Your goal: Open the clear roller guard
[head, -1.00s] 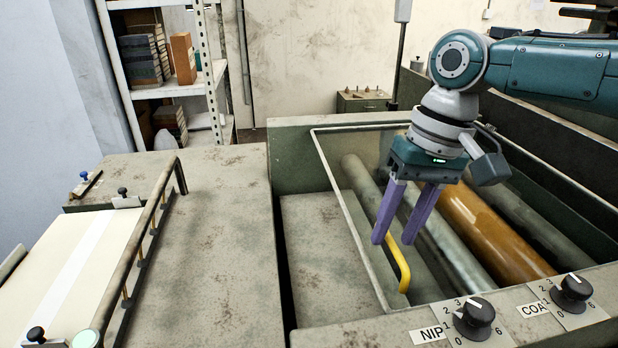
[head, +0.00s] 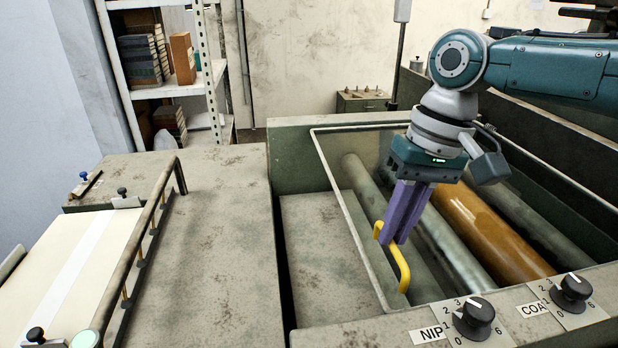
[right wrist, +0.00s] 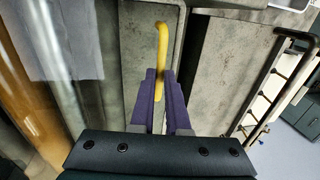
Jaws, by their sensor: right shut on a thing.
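The clear roller guard (head: 347,206) is a transparent panel with a pale frame, lying closed over the rollers in the head view. Its yellow handle (head: 402,270) is a bent bar near the guard's left side. My right gripper (head: 391,238) has purple fingers, shut on the far part of the yellow handle. In the right wrist view the handle (right wrist: 162,45) runs up from between the purple fingers (right wrist: 160,80); the gripped part is partly hidden. My left gripper is not in view.
Under the guard lie an orange-brown roller (head: 490,235) and grey rollers. NIP knob (head: 474,318) and COA knob (head: 571,292) stand on the near panel. A rail (head: 140,245) and pale board (head: 60,260) are at left. A shelf (head: 175,88) stands behind.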

